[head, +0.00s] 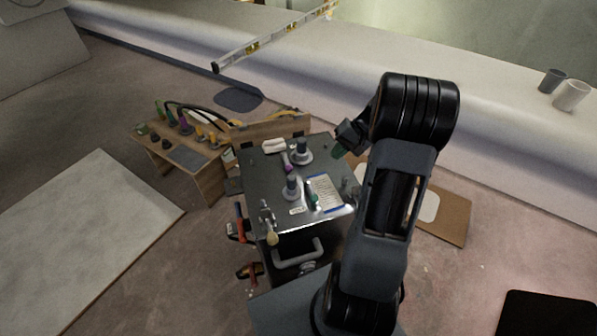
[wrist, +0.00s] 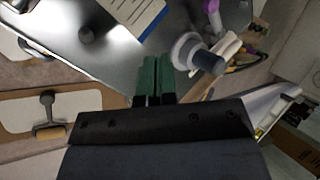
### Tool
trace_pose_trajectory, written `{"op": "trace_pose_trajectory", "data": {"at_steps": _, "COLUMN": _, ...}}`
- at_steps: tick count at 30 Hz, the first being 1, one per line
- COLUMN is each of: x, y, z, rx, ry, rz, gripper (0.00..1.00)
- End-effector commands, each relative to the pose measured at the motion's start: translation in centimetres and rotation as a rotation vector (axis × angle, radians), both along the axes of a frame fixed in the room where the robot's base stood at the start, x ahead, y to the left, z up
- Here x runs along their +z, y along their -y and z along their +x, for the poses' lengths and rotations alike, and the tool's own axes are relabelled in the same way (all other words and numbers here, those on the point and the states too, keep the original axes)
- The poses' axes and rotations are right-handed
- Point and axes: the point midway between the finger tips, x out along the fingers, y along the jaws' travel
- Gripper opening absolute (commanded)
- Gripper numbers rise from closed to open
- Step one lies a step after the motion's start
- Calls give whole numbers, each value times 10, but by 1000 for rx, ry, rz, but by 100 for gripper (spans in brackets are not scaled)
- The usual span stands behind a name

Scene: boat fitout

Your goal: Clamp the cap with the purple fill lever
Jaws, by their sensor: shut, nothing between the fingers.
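On the metal-topped cart (head: 262,172) lies a purple-handled piece (head: 287,162), beside a dark cylinder on a pale round flange (head: 302,154). In the wrist view the purple piece (wrist: 211,6) shows at the top edge, and the flanged cylinder (wrist: 207,60) is right of my fingers. A small purple piece (head: 184,124) also stands on the wooden bench at left; I cannot tell which purple piece is the fill lever. My gripper (head: 339,151) is above the cart's right back edge. Its green fingers (wrist: 153,77) are shut and empty, apart from the flanged cylinder.
A second flanged cylinder (head: 292,188), a clipboard (head: 326,192) and a green piece (head: 313,200) are on the cart. The wooden bench (head: 205,172) holds several coloured fittings and hoses. A spirit level (head: 270,38) rests on the pale ledge.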

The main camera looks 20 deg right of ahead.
Motion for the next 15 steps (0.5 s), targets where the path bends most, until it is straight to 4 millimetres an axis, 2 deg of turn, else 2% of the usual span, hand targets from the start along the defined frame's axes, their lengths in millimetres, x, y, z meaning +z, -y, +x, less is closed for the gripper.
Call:
{"op": "trace_pose_trajectory", "data": {"at_steps": 1, "x": 10, "y": 0, "z": 12, "rx": 28, "ry": 52, "rz": 23, "gripper": 0}}
{"op": "trace_pose_trajectory", "data": {"at_steps": 4, "x": 27, "y": -2, "z": 22, "rx": 79, "ry": 135, "rz": 47, "gripper": 0}}
{"op": "trace_pose_trajectory", "data": {"at_steps": 15, "x": 30, "y": -7, "z": 21, "rx": 141, "ry": 177, "rz": 60, "gripper": 0}}
